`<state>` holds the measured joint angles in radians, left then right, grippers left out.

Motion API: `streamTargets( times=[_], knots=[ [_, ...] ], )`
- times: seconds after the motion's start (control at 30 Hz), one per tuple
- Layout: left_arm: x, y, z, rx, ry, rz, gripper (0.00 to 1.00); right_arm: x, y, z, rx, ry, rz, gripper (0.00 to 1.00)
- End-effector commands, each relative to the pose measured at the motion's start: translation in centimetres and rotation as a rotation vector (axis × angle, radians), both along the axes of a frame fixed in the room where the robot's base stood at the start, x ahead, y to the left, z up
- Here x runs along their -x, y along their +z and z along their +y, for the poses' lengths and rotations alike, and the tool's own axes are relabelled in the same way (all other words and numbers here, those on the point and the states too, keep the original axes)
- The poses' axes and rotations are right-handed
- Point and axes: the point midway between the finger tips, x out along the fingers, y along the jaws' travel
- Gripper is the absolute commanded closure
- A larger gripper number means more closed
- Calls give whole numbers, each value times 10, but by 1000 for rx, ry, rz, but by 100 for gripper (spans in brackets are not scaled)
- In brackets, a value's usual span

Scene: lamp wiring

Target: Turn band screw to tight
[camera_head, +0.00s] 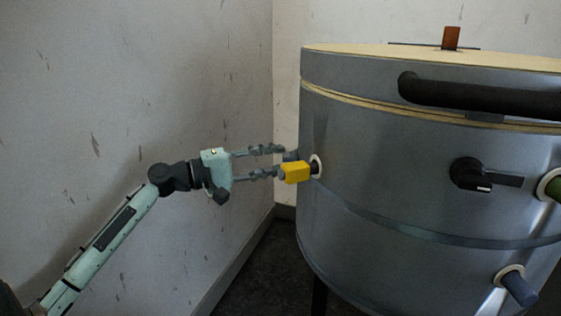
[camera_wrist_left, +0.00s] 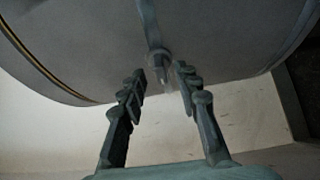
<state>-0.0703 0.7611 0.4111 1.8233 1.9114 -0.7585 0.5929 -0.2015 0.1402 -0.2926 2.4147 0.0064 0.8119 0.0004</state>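The band screw (camera_wrist_left: 160,62) shows in the left wrist view as a small dark bolt at the end of the metal band (camera_wrist_left: 149,22) on the grey drum. It lies just beyond and between the fingertips of my left gripper (camera_wrist_left: 160,76), with a gap on each side. In the head view my left gripper (camera_head: 281,161) is open at the drum's left side. The band (camera_head: 420,233) runs around the drum (camera_head: 400,170) there, but the screw is hidden. I cannot tell the screw's tightness. My right gripper is in neither view.
A yellow block-shaped fitting (camera_head: 296,173) sticks out of the drum close to the lower fingertip. A black handle (camera_head: 475,97), a black lever switch (camera_head: 470,174), a green plug (camera_head: 554,188) and a blue plug (camera_head: 519,289) also protrude. A wall (camera_head: 150,90) stands behind my left arm.

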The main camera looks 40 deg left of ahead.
Motion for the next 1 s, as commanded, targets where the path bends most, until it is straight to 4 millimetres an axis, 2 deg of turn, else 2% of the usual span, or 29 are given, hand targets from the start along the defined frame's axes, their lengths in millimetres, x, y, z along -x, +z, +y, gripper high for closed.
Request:
streamTargets(
  times=[0.2, 0.47, 0.73, 1.0],
  knots=[
    [-16, 0, -10, 0, 0, 0, 68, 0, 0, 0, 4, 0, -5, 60],
    [-17, -1, -11, -1, 0, 1, 68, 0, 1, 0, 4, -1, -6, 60],
    [-17, -1, -11, -1, 0, 1, 100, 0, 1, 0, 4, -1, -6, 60],
    [-17, -2, -11, -12, 0, -17, 100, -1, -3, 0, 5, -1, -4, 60]
  ],
)
